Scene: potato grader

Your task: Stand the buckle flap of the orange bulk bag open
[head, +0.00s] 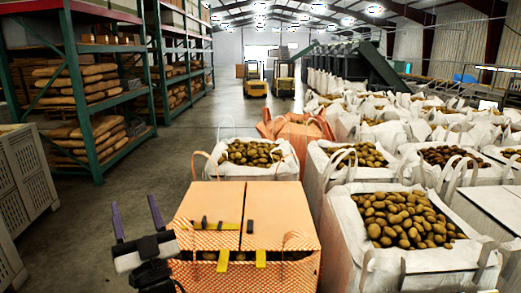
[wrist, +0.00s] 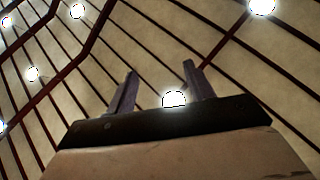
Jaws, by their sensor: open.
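The orange bulk bag (head: 300,275) stands at the front centre of the head view, with an orange-and-white checked side. Two flat peach panels lie level over its top, a left panel (head: 212,203) and a right panel (head: 280,205), with a dark seam between. A small black piece (head: 250,227) lies on the right panel near the seam; it may be a buckle.
White bags of potatoes (head: 405,215) crowd the right side. Another white bag (head: 250,153) and a second orange bag (head: 296,127) stand behind. Grey crates (head: 25,180) and racks (head: 85,90) line the left. The aisle floor (head: 140,180) between is clear.

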